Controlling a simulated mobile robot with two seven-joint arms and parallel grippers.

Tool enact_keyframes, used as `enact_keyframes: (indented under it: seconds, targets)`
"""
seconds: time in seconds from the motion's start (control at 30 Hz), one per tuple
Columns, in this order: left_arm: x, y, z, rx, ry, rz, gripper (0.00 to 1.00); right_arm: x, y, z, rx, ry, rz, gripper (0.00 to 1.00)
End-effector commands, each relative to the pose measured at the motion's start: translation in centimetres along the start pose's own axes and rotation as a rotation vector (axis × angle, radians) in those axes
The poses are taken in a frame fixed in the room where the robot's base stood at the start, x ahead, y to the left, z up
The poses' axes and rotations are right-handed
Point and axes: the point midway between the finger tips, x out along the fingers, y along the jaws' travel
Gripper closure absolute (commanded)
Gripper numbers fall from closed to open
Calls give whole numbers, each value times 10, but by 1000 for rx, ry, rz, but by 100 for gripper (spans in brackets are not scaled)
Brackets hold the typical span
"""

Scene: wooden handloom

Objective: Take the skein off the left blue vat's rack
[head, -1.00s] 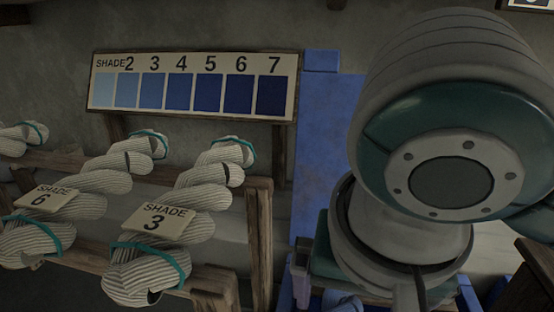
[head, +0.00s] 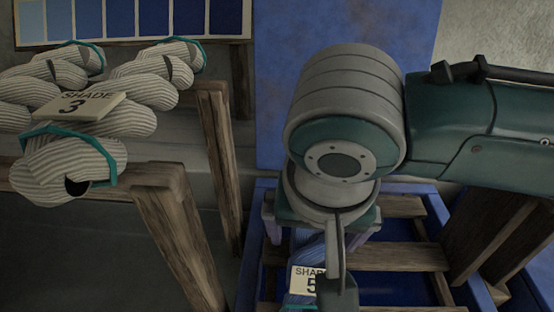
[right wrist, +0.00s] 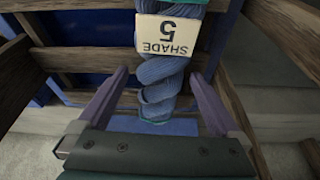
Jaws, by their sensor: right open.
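A blue twisted skein (head: 307,246) with a cream SHADE 5 tag (head: 303,280) lies on the wooden rack (head: 400,257) over a blue vat (head: 438,212). My right gripper (head: 322,232) is above it in the head view, and my wrist hides part of the skein. In the right wrist view the open right gripper (right wrist: 160,73) has one purple finger on each side of the skein (right wrist: 158,72), with gaps at both sides. The tag (right wrist: 168,34) is ahead of the fingers. My left gripper is out of view.
At left, striped white skeins with a SHADE 3 tag (head: 75,106) lie on a wooden stand (head: 215,150). Part of the shade chart (head: 130,18) hangs behind. A blue panel (head: 345,30) stands behind my right arm. Wooden beams (head: 495,235) stand at the right.

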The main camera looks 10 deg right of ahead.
Motion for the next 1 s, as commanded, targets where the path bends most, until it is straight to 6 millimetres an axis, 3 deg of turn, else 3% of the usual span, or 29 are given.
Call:
enact_keyframes:
  seconds: [0.07, 0.17, 0.9, 1.0]
  targets:
    - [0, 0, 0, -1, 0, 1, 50, -1, 0, 0, 0, 0, -1, 0]
    - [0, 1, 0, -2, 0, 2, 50, -1, 0, 0, -1, 0, -1, 9]
    - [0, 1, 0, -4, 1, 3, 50, -1, 0, 0, -1, 0, -1, 92]
    - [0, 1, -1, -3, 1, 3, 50, -1, 0, 0, 0, 1, -1, 93]
